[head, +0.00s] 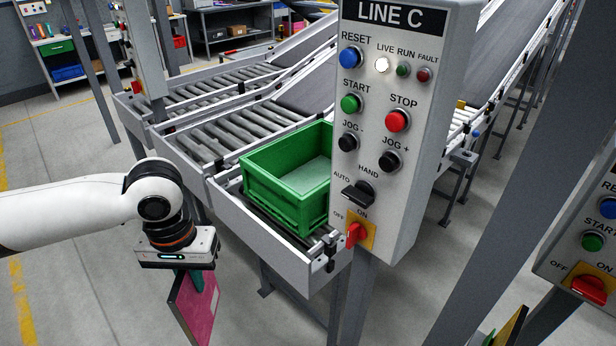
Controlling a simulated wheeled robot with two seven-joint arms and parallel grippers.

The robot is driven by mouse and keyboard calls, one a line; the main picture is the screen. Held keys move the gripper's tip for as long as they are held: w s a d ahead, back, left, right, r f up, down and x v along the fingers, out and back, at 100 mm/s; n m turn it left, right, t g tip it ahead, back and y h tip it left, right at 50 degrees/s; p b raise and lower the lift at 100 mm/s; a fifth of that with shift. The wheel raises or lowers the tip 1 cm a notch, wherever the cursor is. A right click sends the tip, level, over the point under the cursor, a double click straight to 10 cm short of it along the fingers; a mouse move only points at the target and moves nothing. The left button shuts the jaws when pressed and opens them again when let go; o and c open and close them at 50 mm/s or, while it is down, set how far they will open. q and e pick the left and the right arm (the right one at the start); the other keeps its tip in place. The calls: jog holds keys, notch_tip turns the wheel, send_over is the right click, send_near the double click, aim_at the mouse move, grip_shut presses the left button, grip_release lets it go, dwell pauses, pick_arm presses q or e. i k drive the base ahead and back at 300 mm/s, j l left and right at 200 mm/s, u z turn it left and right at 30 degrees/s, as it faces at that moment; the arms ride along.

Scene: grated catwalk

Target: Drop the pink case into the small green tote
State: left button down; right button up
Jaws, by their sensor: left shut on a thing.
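The pink case (196,309) is a flat, dark-edged panel with a pink face, hanging tilted below my left gripper (193,279) at the lower left. My left gripper is shut on the case near its top edge. The small green tote (283,206) sits on the end of the roller conveyor, to the right of and beyond my left gripper. Its open top shows a pale inner floor that looks empty, and its right end is hidden behind the control box. The case is apart from the tote, over the floor.
The grey LINE C control box (428,130) stands on a post just right of the tote, close in front. A second control box (580,250) is at the right edge. Roller conveyors (215,140) run behind. A metal guard (262,235) edges the conveyor before the tote.

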aim_at(309, 187)
jog(key=i+j+z, duration=0.1)
jog(key=j, duration=0.25)
jog(key=i+j, duration=0.15)
jog(key=j, duration=0.25)
jog(key=i+j+z, duration=0.15)
jog(key=j, duration=0.25)
jog(key=i+j, duration=0.1)
jog(key=j, duration=0.25)
jog(key=z, duration=0.05)
